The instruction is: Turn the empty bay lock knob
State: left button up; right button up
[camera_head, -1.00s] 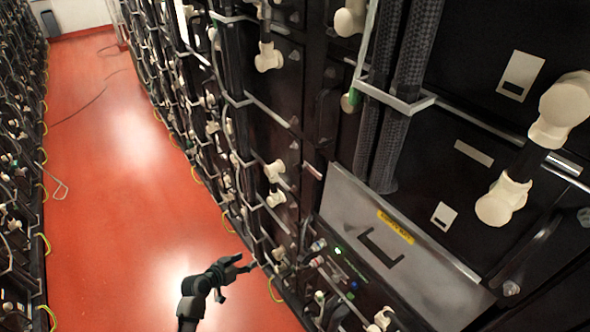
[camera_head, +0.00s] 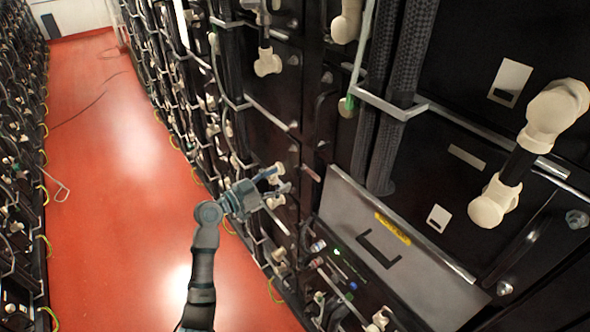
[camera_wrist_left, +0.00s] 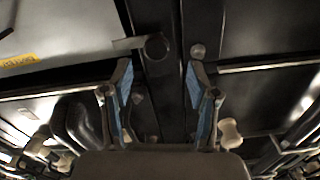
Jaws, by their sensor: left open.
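The empty bay is a grey panel (camera_head: 350,205) with a yellow label (camera_head: 393,228) and a dark handle slot, low in the right rack. Part of the panel (camera_wrist_left: 60,48) and label (camera_wrist_left: 18,60) show at the left of the left wrist view. There, a dark round knob (camera_wrist_left: 156,46) sits beside a small silver tab (camera_wrist_left: 128,43) on the dark post at the panel's edge; it looks like the lock knob. My left gripper (camera_head: 283,181) is open and empty, left of the panel. In the wrist view its fingers (camera_wrist_left: 160,78) point toward the knob, apart from it.
Black battery modules with cream connector caps (camera_head: 487,207) and braided cables (camera_head: 408,65) fill the right rack. Another cream connector (camera_wrist_left: 230,133) is near the right finger in the wrist view. The red aisle floor (camera_head: 120,180) is open at left.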

aim_at(295, 172)
pick_arm(q)
jog(key=x, duration=0.7)
jog(key=shift+s+d, duration=0.2)
jog(key=shift+d, duration=0.1)
jog(key=shift+w+a, duration=0.1)
jog(key=shift+a, duration=0.25)
jog(key=shift+c, duration=0.8)
jog(key=c, duration=0.8)
jog(key=shift+d+r, duration=0.1)
grip_shut()
pick_arm(e)
jog(key=shift+s+d+f, duration=0.2)
jog(key=shift+s, duration=0.25)
jog(key=shift+s+d+f, duration=0.15)
jog(key=shift+s+d, duration=0.05)
jog(key=shift+s, duration=0.2)
